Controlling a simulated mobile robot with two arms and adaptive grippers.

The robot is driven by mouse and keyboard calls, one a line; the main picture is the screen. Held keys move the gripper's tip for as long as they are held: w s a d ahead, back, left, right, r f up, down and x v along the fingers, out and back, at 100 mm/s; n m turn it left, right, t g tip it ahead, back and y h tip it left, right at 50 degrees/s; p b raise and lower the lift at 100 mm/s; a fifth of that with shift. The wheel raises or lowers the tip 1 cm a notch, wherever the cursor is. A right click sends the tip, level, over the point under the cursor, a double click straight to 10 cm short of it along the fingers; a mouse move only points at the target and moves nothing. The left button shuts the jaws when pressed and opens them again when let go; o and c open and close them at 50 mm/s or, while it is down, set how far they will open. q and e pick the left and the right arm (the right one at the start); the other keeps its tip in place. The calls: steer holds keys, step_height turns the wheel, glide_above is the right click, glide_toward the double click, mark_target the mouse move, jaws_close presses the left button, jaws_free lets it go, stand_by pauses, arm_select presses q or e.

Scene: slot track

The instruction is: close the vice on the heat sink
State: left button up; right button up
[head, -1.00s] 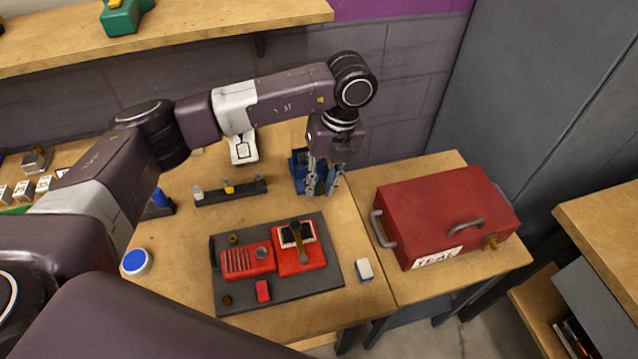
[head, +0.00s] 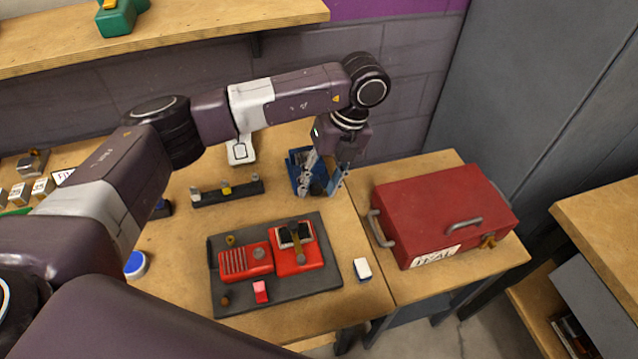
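A blue metal piece (head: 294,160), which looks like the vice, stands at the back right of the bench, near the wall. My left gripper (head: 322,186) points down in front of it and hides much of it. Its two fingers are spread apart. Something dark shows between and behind the fingers; I cannot tell whether it is the heat sink or part of the vice. I cannot make out the heat sink or the gap between the jaws. I see nothing held. My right gripper is out of view.
A red device (head: 246,262) with a lever sits on a dark mat (head: 325,285) in front. A small white-topped block (head: 362,268) lies right of it. A dark rack (head: 212,196) stands left of the gripper. A red toolbox (head: 435,215) is to the right.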

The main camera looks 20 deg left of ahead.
arm_select(q)
steer(key=v, duration=1.2)
